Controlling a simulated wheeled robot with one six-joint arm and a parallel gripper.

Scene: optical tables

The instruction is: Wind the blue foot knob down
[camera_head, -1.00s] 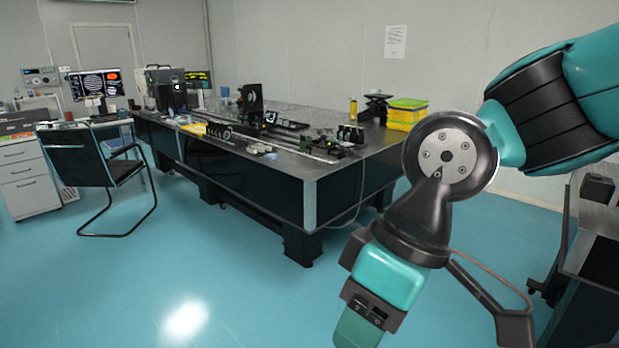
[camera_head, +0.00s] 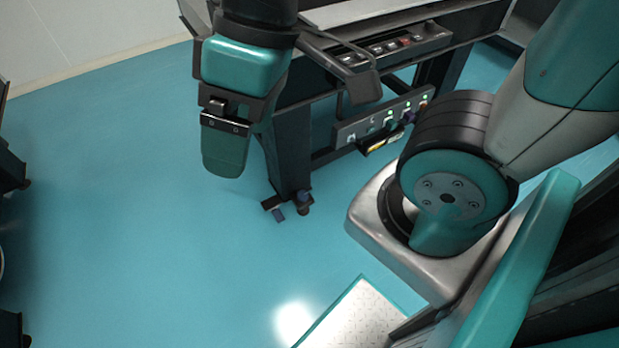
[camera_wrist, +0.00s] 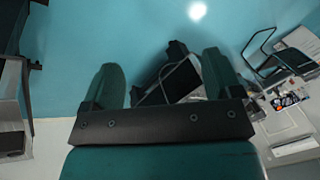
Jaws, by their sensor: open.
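At the foot of a black table leg (camera_head: 290,150) in the head view, two small bluish knobs sit close together near the floor, one at the front left (camera_head: 278,213) and a darker one just right of it (camera_head: 304,197). They are small, and I cannot tell which is the foot knob meant. My gripper (camera_head: 225,165) hangs pointing down, left of the leg and higher than the knobs, apart from them. No knob can be made out in the wrist view.
A black bench (camera_head: 350,85) stands behind my gripper, with a lit socket strip (camera_head: 385,118) along its side.

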